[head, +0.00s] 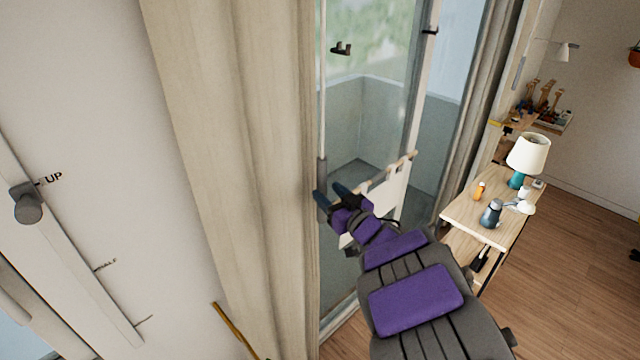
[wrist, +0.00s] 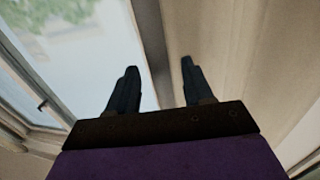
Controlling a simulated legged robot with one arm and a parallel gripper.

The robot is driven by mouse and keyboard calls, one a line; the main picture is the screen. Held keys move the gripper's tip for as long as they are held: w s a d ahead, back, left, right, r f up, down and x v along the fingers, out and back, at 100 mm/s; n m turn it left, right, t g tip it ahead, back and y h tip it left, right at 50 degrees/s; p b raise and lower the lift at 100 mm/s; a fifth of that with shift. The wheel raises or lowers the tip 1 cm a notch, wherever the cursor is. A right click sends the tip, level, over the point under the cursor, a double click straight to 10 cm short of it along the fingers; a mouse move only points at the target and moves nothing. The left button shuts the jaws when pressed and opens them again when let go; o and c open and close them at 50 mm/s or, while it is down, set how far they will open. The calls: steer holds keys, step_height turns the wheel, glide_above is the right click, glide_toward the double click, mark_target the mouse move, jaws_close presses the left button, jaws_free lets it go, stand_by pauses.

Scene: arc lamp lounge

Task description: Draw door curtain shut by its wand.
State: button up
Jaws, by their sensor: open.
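The beige door curtain (head: 235,150) hangs in folds left of the glass door (head: 375,110), which is uncovered to its right. A thin pale rod with a grey lower grip (head: 322,172), seemingly the wand, hangs by the curtain's right edge. My gripper (head: 331,195) is open beside the lower end of that grip; contact cannot be told. In the wrist view my gripper (wrist: 159,65) has its fingers apart. The beige curtain (wrist: 250,60) fills the right there, and a dark upright strip runs between the fingers; I cannot tell whether it is the wand.
Another gathered curtain (head: 475,110) hangs at the door's right side. A wooden table (head: 463,212) with a lamp (head: 528,155), a dark jug (head: 491,213) and an orange bottle (head: 479,190) stands right of my arm. A wall slider (head: 27,203) marked "UP" is at left. Wooden floor (head: 570,260) is clear at right.

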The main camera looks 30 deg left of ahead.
mark_target(325, 188)
steer(key=shift+x, duration=2.3)
steer(key=shift+w+d, duration=0.1)
jaws_close()
